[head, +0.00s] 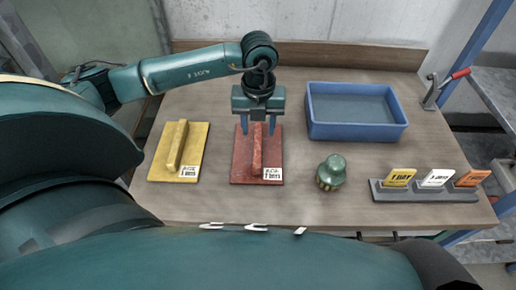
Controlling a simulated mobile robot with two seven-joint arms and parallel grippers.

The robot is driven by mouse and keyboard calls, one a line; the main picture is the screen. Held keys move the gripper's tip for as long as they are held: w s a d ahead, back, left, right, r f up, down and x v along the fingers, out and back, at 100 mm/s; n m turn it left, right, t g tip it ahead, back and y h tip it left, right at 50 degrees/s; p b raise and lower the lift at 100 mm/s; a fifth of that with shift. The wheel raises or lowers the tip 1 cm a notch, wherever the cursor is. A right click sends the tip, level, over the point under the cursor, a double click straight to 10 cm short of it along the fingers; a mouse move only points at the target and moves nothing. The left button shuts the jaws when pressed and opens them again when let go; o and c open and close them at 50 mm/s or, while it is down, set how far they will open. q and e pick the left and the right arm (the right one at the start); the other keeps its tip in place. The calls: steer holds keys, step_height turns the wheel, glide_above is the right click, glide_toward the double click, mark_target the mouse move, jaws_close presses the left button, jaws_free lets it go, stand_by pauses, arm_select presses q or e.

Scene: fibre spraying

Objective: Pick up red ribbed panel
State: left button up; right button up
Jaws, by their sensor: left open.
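The red ribbed panel (244,171) lies flat on the wooden table, with a raised rib along its middle and a white label at its lower right. My left gripper (258,128) points down over the far part of the panel. It is open, with one finger on each side of the rib's far end. I cannot tell whether the fingers touch the panel. The palm hides the panel's far edge in part. My right gripper is not in view.
A yellow ribbed panel (193,155) lies to the left. A blue tray (358,132) stands at the back right. A green jar (331,173) and a grey holder (425,195) with several label cards are at the right. A red-handled lever (445,88) is at the right edge.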

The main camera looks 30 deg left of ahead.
mark_target(258, 142)
arm_select(q)
step_height(258, 142, down, 6)
steer(key=b, duration=0.3)
steer(key=shift+a+r, duration=0.1)
steer(key=shift+r, duration=0.2)
jaws_close()
steer(key=shift+r, duration=0.1)
